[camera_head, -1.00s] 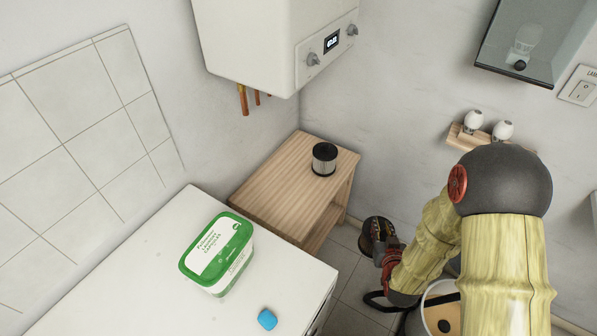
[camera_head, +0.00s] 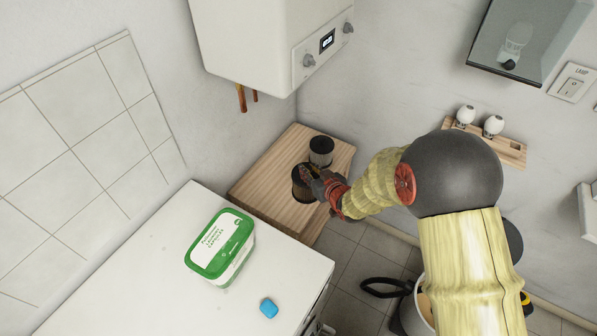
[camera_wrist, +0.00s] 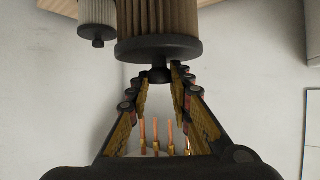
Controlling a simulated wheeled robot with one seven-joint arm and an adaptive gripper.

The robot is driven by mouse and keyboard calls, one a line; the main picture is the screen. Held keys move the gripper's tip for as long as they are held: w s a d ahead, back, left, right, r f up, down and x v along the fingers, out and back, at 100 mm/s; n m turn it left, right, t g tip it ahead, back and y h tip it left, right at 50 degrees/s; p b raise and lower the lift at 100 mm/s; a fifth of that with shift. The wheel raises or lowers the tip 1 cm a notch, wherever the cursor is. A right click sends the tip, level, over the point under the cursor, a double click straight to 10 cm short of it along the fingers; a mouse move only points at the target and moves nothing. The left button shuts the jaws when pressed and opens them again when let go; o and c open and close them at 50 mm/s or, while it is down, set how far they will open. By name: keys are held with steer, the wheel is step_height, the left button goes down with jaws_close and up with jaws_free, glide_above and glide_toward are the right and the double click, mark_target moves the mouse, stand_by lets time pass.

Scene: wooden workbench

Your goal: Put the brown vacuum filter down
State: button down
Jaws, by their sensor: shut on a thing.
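My gripper (camera_head: 312,176) is over the wooden bench (camera_head: 268,181). In the wrist view my gripper (camera_wrist: 160,82) is shut on the small dark knob of the brown vacuum filter (camera_wrist: 157,32). This filter has brown pleats and a dark end disc, and its far end is cut off by the frame. In the head view the held filter (camera_head: 301,187) looks upright, partly hidden by my gripper, over the bench top. I cannot tell whether it touches the wood.
A second, paler filter (camera_head: 321,152) stands on the bench close behind; it also shows in the wrist view (camera_wrist: 97,14). A boiler (camera_head: 265,40) and pipes hang above. The bench's left part is bare.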

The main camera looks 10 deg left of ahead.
steer(key=w+a+f+b, duration=0.5)
steer(key=w+f, duration=0.3)
steer(key=f, duration=0.3)
steer(key=shift+w, duration=0.15)
steer(key=shift+a, duration=0.1)
steer(key=shift+f, duration=0.1)
steer(key=c, duration=1.7)
jaws_free()
steer(key=shift+o, duration=0.4)
